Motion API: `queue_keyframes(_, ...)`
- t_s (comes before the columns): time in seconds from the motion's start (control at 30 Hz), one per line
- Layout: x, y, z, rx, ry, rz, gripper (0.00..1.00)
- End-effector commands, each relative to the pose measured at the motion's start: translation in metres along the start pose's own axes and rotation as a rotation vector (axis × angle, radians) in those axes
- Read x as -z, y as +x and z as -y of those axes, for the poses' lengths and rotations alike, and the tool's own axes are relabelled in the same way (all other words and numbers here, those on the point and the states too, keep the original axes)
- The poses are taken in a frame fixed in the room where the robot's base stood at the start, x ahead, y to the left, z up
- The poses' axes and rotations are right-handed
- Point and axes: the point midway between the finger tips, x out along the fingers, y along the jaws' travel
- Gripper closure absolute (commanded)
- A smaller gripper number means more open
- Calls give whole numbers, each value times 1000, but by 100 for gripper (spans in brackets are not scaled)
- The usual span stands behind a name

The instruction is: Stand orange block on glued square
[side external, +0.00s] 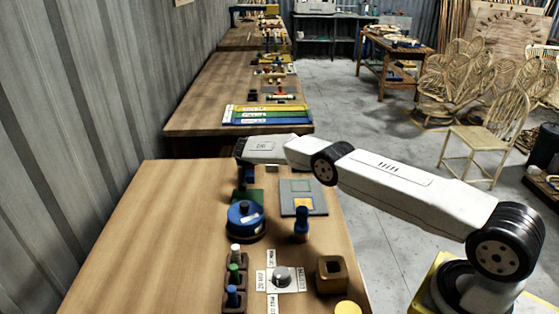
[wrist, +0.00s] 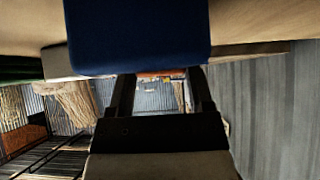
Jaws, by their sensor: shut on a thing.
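My gripper (side external: 247,163) is at the far end of the table, in front of the end of my arm. In the wrist view its two dark fingers (wrist: 165,80) stand apart, with a large blue block (wrist: 138,38) across their tips. The blue block also shows below the gripper in the side view (side external: 249,175), above a green piece (side external: 247,196). A grey board (side external: 288,210) lies to the right, with a pale green square (side external: 301,186) and an orange-yellow square (side external: 304,203) on it. I cannot tell whether the orange one is a block or a flat mark.
A blue round fixture (side external: 245,218) stands left of a blue-knobbed peg (side external: 302,222). The left part of the table (side external: 150,240) is clear.

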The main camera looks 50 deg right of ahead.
Motion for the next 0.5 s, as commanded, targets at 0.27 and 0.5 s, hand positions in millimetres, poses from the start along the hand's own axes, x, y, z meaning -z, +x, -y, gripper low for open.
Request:
queue_keyframes(0.27, -3, 3, 0, 0, 0, 0, 31)
queue_keyframes(0.5, -3, 3, 0, 0, 0, 0, 0)
